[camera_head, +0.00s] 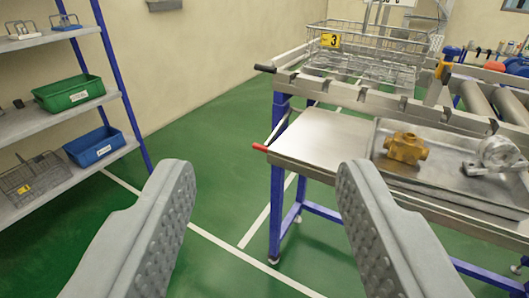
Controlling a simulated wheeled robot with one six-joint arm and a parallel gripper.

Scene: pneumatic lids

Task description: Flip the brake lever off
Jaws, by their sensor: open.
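My gripper (265,178) is open and empty, its two grey ridged fingers wide apart in the foreground. Beyond them, at the left end of a blue-legged metal workbench (318,132), two handles stick out to the left. A red-tipped handle (260,147) is at the edge of the lower shelf. A black-tipped handle (265,68) is at the end of the upper rail. Which one is the brake lever I cannot tell. Both are ahead of my fingers, and neither is between them in contact.
A brass valve (405,148) and a silver fitting (498,155) sit on a metal tray on the bench. A wire basket (375,42) with a yellow "3" tag stands above. A shelf with a green bin (70,93) and blue bin (95,146) is left. Green floor between is clear.

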